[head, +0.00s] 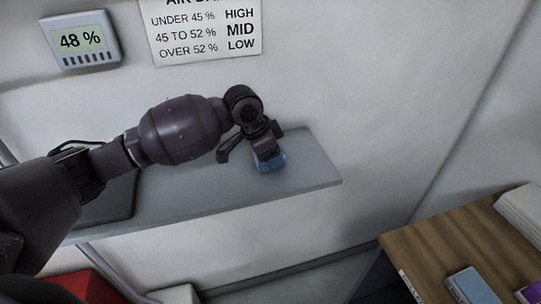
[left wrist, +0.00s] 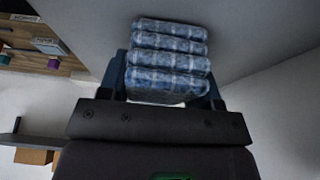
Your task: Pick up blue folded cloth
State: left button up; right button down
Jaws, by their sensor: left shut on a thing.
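The blue folded cloth (head: 270,162) shows at the right part of the grey wall shelf (head: 310,170) in the head view, partly hidden by my gripper. In the left wrist view the cloth (left wrist: 168,62) is a stack of blue patterned folds between the fingers. My left gripper (head: 262,153) is shut on the cloth. In the head view the cloth is at or just above the shelf; I cannot tell whether it touches it. My right gripper is not in view.
A dark flat item (head: 105,200) lies on the shelf's left part. A humidity display (head: 80,40) reading 48 % and a printed sign (head: 205,30) are on the wall above. A wooden table (head: 440,235) with a blue-grey item (head: 470,286) stands at lower right.

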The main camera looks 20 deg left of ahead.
pick_arm(q)
notch_tip(320, 180, up, 20)
jog(key=b, duration=0.1)
jog(key=shift+f, duration=0.1)
dwell(0.4)
jog(key=shift+o, duration=1.1)
jog(key=shift+c, duration=0.7)
jog(key=shift+s, duration=0.1)
